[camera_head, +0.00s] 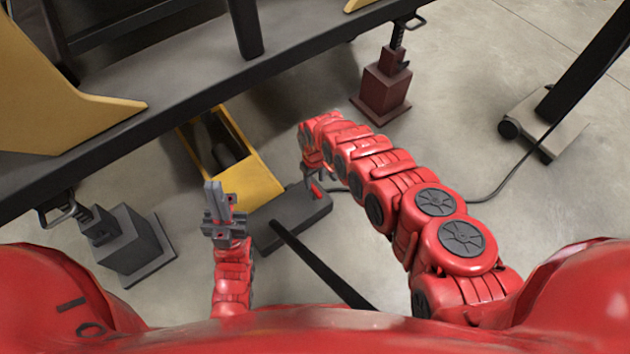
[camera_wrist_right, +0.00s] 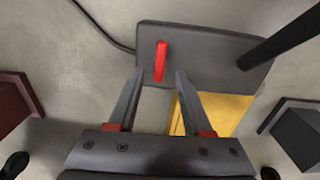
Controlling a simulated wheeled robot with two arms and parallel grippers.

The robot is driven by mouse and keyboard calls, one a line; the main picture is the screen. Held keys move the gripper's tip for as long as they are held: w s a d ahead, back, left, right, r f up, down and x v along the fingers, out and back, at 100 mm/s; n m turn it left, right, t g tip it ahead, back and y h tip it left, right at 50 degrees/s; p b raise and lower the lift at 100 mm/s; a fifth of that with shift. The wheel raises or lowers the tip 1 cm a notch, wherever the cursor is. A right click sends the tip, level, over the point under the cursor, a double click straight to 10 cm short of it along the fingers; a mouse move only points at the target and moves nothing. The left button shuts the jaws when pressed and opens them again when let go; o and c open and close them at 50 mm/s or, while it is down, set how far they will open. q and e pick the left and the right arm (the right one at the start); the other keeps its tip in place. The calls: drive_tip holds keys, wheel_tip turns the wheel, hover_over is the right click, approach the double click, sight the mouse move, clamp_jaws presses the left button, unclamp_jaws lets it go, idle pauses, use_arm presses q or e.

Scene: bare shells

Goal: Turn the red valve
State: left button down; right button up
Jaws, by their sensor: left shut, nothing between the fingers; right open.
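The red valve (camera_head: 317,189) is a small red bar handle on a dark grey box (camera_head: 290,218) on the floor. In the right wrist view the valve (camera_wrist_right: 160,60) stands upright in the picture near the left end of the box (camera_wrist_right: 205,62). My right gripper (camera_wrist_right: 162,80) is open, its two fingers to either side of and just short of the valve; I cannot tell the height gap. In the head view the right gripper (camera_head: 320,180) is partly hidden by its own wrist. My left gripper (camera_head: 221,190) is shut and empty, left of the box.
A yellow open bin (camera_head: 262,188) adjoins the box. A dark bar (camera_head: 318,265) rises from the box. A dark red jack stand (camera_head: 385,90) and a grey one (camera_head: 135,245) stand on the floor. A dark beam (camera_head: 180,105) crosses the back. A cable (camera_head: 500,188) runs right.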

sight(315, 189)
wheel_tip(315, 189, up, 12)
drive_tip(key=p, duration=0.4)
drive_tip(key=shift+r, duration=0.25)
